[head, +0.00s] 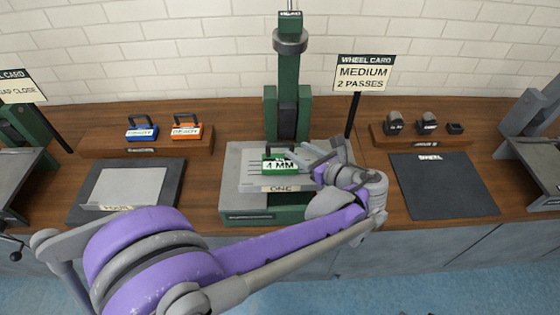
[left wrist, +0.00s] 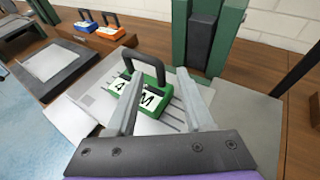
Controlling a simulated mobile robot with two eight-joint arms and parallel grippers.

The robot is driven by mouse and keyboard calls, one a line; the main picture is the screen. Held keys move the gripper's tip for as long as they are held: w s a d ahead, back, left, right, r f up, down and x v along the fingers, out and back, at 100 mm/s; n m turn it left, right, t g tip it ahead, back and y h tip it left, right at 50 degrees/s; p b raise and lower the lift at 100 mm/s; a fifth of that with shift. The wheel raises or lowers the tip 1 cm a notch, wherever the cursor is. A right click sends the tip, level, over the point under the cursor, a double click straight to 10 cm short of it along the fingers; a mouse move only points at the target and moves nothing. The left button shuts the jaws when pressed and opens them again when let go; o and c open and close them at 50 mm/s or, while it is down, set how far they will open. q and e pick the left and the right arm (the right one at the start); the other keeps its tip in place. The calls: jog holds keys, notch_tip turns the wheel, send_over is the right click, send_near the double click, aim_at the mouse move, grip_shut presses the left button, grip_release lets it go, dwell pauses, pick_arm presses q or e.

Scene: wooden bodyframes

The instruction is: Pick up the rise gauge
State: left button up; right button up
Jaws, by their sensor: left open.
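A green gauge block marked "4 MM" (head: 280,166), with a dark loop handle, sits on the grey plate of the green press labelled "ONE" (head: 240,167). I take it for the rise gauge. It also shows in the left wrist view (left wrist: 153,101). My left gripper (head: 308,157) is open at the block, coming in from the right in the head view. In the left wrist view its two fingers (left wrist: 160,74) appear on either side of the block and handle; contact cannot be told. My right gripper is not in view.
Blue (head: 141,132) and orange (head: 186,130) handled gauges stand on a wooden rack (head: 146,150) at the back left. The press column (head: 288,95) rises behind the green block. A "MEDIUM 2 PASSES" sign (head: 362,73) stands right of it. A dark mat (head: 441,185) lies clear at right.

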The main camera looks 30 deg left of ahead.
aim_at(293, 148)
pick_arm(q)
jog(key=x, duration=0.4)
jog(key=shift+w+a+f, duration=0.1)
jog(key=shift+a+f, duration=0.05)
jog(key=shift+a, duration=0.05)
jog(key=shift+c, duration=0.3)
grip_shut()
dwell(0.9)
